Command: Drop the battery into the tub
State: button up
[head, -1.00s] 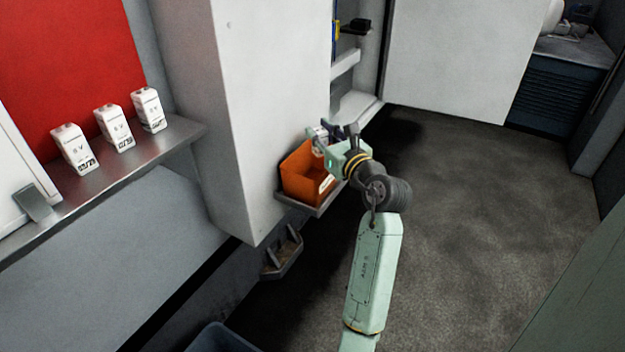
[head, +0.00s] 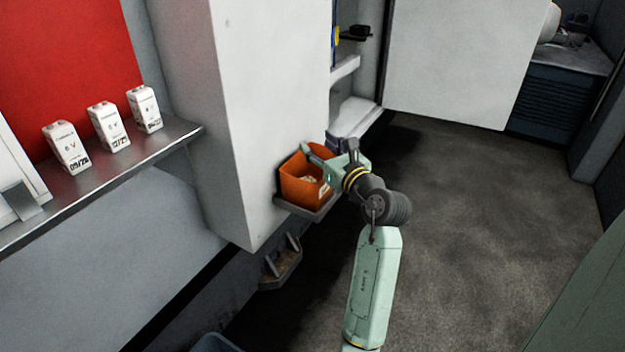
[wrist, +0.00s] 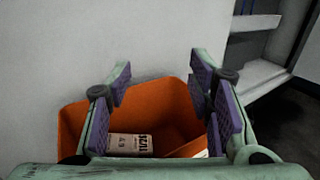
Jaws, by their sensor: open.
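An orange tub (head: 303,187) sits on a small grey ledge on the side of the white column; it also shows in the wrist view (wrist: 175,108). A white battery (wrist: 129,143) with dark print reading 11/26 lies inside the tub in the wrist view. My gripper (wrist: 160,85) is open above the tub, its purple finger pads apart with nothing between them. In the head view my gripper (head: 318,158) is at the tub's right rim, and the tub's far side is partly hidden by it.
A white column (head: 265,110) rises beside the tub. An empty bracket (head: 281,262) hangs below. The floor at right is clear.

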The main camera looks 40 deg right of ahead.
jog(key=s+a, duration=0.1)
jog(key=s, duration=1.1)
jog(key=shift+a, duration=0.3)
